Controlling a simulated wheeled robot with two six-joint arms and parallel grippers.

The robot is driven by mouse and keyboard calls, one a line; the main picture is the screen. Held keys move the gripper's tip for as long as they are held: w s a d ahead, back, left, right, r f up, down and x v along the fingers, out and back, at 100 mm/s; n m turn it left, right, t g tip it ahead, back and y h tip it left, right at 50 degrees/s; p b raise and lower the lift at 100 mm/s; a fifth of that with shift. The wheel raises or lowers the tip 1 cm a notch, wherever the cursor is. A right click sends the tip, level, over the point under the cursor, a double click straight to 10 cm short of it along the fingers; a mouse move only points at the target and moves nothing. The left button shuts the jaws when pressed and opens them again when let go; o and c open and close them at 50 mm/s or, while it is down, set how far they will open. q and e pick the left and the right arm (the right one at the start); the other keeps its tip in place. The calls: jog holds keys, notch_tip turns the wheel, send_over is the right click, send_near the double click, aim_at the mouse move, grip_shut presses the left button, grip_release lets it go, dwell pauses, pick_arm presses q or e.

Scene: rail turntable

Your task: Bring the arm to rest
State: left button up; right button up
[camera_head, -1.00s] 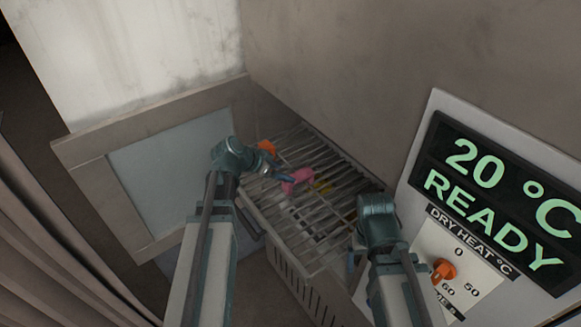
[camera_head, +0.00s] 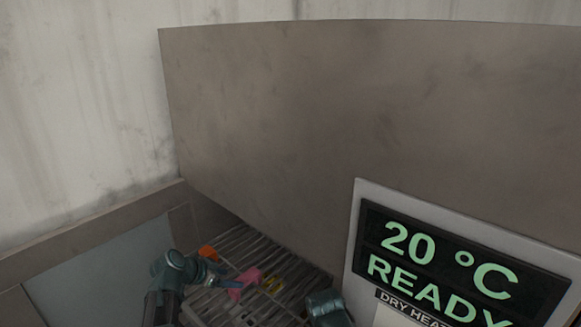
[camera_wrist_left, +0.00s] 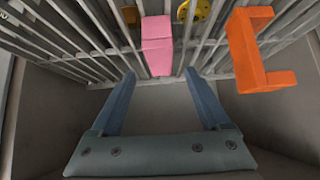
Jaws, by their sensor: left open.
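My left gripper (camera_head: 226,283) is open at the front of a wire rack. Its two blue fingers are spread apart and empty in the left wrist view (camera_wrist_left: 160,100). A pink block (camera_wrist_left: 157,46) lies on the rack just beyond the gap between the fingertips, apart from them. It also shows in the head view (camera_head: 245,280). My right arm (camera_head: 327,308) shows only as a small piece at the bottom of the head view, and its fingers are not visible.
The wire rack (camera_head: 246,246) also holds an orange bracket-shaped piece (camera_wrist_left: 244,52) and a yellow piece (camera_wrist_left: 197,9). A panel (camera_head: 460,262) reading "20 °C READY" stands at right. A large brown-grey wall (camera_head: 380,110) rises behind the rack.

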aim_at(242, 280)
pick_arm(q)
jog(key=b+x, duration=0.5)
jog(key=x, duration=0.3)
jog(key=shift+w+f, duration=0.1)
jog(key=shift+f, duration=0.15)
pick_arm(e)
notch_tip(242, 280, down, 6)
pick_arm(q)
jog(key=shift+r, duration=0.15)
